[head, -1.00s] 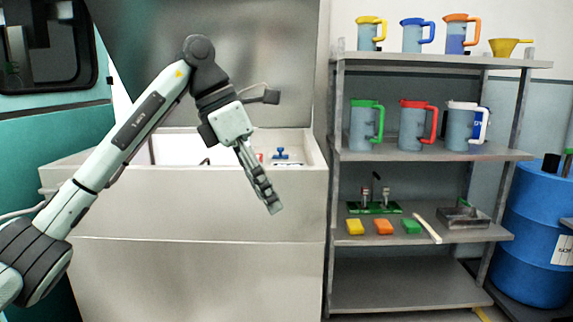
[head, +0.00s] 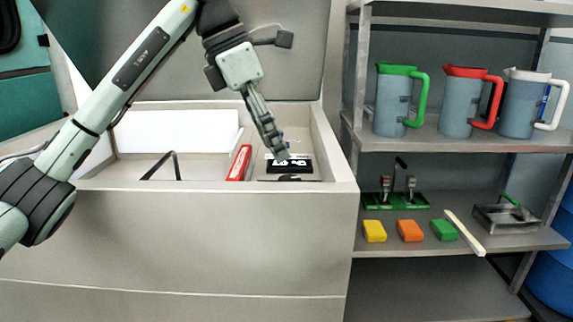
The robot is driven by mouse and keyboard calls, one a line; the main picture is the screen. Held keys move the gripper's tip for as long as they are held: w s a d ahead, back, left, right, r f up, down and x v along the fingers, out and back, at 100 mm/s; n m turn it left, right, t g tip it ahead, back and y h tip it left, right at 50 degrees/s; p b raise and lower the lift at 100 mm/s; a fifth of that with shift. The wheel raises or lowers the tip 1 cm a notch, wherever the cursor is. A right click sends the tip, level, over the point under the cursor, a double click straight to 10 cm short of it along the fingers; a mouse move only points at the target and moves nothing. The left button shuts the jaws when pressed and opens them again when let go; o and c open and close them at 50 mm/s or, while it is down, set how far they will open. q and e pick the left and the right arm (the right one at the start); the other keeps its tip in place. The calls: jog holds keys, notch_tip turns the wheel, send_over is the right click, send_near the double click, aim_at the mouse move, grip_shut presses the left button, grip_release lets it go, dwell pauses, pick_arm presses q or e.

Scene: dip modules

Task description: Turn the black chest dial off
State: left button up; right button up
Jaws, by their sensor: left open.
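The light grey chest (head: 200,235) stands open, with its lid raised at the back. Inside, at its right end, is a black panel (head: 290,166) with white markings. A small blue part shows behind my left gripper and is mostly hidden; I cannot tell which dial is the black one or how it is set. My left gripper (head: 278,148) hangs over the right part of the chest, fingers pointing down toward the black panel. It is open and holds nothing that I can see. My right gripper is not in view.
A red block-like item (head: 239,163) and a black bent handle (head: 163,165) are in the chest, left of the panel. The chest's front rim (head: 200,187) is a raised edge. A metal shelf (head: 425,250) with jugs and coloured blocks stands close on the right.

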aim_at(289, 179)
pick_arm(q)
jog(key=x, duration=0.7)
jog(key=shift+s, duration=0.1)
jog(key=c, duration=1.1)
